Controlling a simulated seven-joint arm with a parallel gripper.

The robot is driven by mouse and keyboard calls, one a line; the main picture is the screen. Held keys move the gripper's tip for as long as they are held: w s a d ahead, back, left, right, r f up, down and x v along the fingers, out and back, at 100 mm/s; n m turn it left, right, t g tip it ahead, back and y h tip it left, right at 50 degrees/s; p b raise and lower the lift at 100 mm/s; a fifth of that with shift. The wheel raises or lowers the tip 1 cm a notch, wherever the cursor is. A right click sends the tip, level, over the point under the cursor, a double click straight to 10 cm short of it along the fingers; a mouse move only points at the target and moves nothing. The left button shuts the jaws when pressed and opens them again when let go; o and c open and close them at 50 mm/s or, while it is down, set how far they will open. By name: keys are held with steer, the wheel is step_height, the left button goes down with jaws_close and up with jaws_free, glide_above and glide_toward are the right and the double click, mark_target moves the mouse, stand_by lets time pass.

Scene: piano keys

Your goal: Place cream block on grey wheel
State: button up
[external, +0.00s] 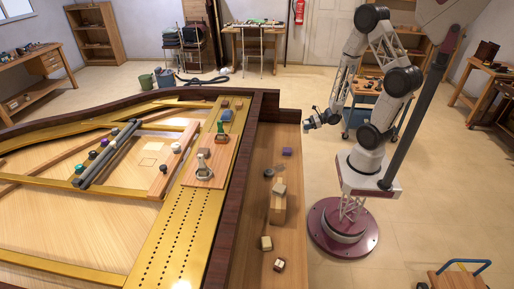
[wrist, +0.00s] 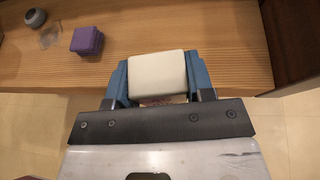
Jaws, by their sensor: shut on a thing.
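My gripper (wrist: 157,82) is shut on a cream block (wrist: 157,72), held between its two blue fingers in the wrist view. In the external view my gripper (external: 309,123) is raised beside the right edge of the wooden ledge, toward its far end; the held block is too small to make out there. The grey wheel (wrist: 35,17) lies on the ledge at the upper left of the wrist view, apart from the held block. It seems to be the small dark round thing (external: 269,173) in the external view. Its top looks bare.
A purple block (wrist: 87,41) and a clear small object (wrist: 50,37) lie near the wheel. Other blocks, including a cream one on a wooden block (external: 279,190), stand along the ledge (external: 255,210). A dark raised rim (external: 240,180) borders the ledge.

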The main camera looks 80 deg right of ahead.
steer(key=shift+w+a+n+y, duration=0.3)
steer(key=shift+w+a+y, duration=0.15)
steer(key=shift+a, duration=0.2)
steer(key=w+a+r+n+g+y, duration=0.1)
steer(key=a+n+g+y, duration=0.1)
steer(key=a, duration=0.9)
steer(key=w+a+r+n+g+y, duration=0.1)
steer(key=w+a+n+g+y, duration=0.1)
steer(key=a, duration=0.8)
steer(key=w+a+r+n+g+y, duration=0.1)
steer(key=a+n+g+y, duration=0.3)
steer(key=a, duration=0.7)
steer(key=shift+w+a+n+y, duration=0.3)
steer(key=shift+w+n+y, duration=0.6)
steer(key=shift+n, duration=0.8)
steer(key=w+a, duration=0.1)
steer(key=w, duration=0.4)
steer(key=w+a+f, duration=0.1)
steer(key=w, duration=0.4)
steer(key=w+a, duration=0.2)
steer(key=w, duration=0.3)
steer(key=shift+w+f, duration=0.1)
steer(key=shift+f, duration=0.15)
